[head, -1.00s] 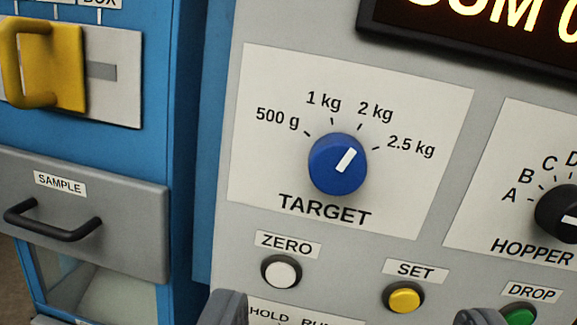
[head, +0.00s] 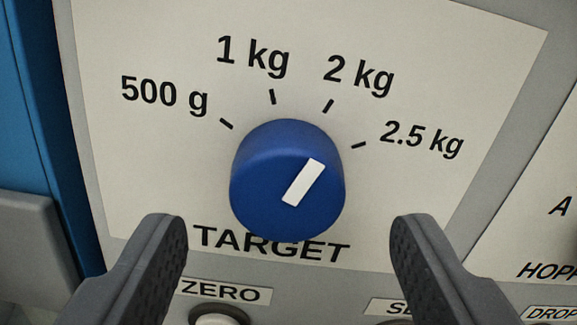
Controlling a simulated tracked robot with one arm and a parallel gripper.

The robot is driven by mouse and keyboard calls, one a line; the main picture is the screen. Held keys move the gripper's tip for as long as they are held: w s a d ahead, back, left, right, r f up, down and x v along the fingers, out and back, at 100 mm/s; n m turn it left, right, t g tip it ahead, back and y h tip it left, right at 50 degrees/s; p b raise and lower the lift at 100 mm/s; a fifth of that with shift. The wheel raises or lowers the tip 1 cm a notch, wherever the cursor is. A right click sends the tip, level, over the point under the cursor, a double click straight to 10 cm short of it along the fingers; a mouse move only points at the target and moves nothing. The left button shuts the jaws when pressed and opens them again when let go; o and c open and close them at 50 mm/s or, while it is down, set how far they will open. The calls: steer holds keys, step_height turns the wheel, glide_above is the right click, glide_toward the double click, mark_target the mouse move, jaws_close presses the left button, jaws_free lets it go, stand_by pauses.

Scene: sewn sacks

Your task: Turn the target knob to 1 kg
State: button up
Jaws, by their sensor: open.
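The blue round target knob (head: 262,190) sits on a pale label plate (head: 120,190) in the middle of the view. Its white pointer mark (head: 303,182) leans up and to the right, toward the 2 kg tick. The printed marks run 500 g, 1 kg (head: 253,57), 2 kg (head: 358,75) and 2.5 kg from left to right. My gripper (head: 288,222) is open, with one finger low on each side of the knob. Both fingers are apart from the knob, and nothing is between them but the view of the panel.
Below the plate are the ZERO label (head: 220,291) with a white button (head: 218,315), partly cut off, and a SET label partly behind the right finger. The HOPPER plate (head: 540,210) is at the right edge. A blue cabinet side (head: 25,120) is at the left.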

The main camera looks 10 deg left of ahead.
mark_target(287, 183)
steer(key=shift+x, duration=1.35)
steer(key=c, duration=1)
